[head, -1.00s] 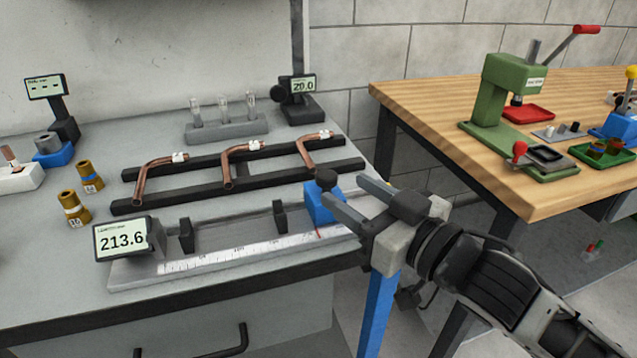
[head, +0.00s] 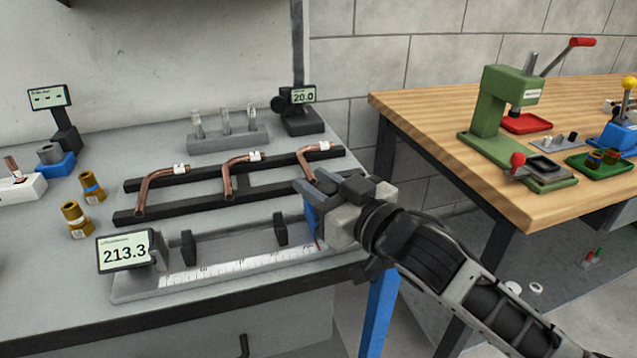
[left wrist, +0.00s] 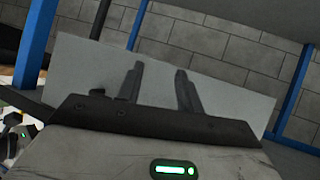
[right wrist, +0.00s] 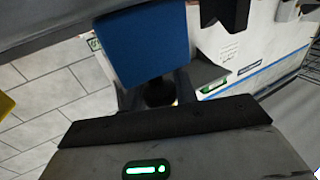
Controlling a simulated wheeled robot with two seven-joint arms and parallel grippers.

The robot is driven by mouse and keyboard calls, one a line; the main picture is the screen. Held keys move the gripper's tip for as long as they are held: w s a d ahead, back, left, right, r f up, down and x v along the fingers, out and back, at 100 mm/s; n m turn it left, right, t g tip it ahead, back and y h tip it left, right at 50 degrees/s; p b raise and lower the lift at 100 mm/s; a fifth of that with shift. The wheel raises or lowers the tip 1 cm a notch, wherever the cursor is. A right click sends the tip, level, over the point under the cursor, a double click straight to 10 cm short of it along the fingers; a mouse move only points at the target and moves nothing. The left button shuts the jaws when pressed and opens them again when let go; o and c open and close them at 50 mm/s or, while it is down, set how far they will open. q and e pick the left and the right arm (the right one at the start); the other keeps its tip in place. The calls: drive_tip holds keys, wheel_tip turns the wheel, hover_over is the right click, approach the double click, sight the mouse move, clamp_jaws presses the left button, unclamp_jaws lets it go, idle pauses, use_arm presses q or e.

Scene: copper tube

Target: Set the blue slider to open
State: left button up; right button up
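The blue slider (head: 311,216) sits at the right end of the measuring gauge (head: 215,272) on the grey bench. My right gripper (head: 308,190) is at the slider from the right and covers its top and dark knob in the head view. In the right wrist view the blue block (right wrist: 145,45) is close in front and hides the fingertips; a dark round knob (right wrist: 158,92) shows between the parted fingers. I cannot tell whether they touch it. The gauge display (head: 126,252) reads 213.3. My left gripper (left wrist: 160,80) is open and empty, seen only in its wrist view.
Bent copper tubes (head: 236,172) lie on a black rack (head: 130,216) just behind the gauge. Brass fittings (head: 76,219) stand at the left. A wooden table (head: 430,110) with a green press (head: 500,105) stands at the right, across a gap.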

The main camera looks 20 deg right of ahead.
drive_tip(key=shift+w+d+p, duration=0.1)
drive_tip(key=shift+d+p, duration=0.9)
drive_tip(key=shift+d, duration=1.7)
clamp_jaws()
drive_tip(key=o, duration=1.1)
unclamp_jaws()
drive_tip(key=shift+c, duration=0.2)
drive_tip(key=v, duration=1.6)
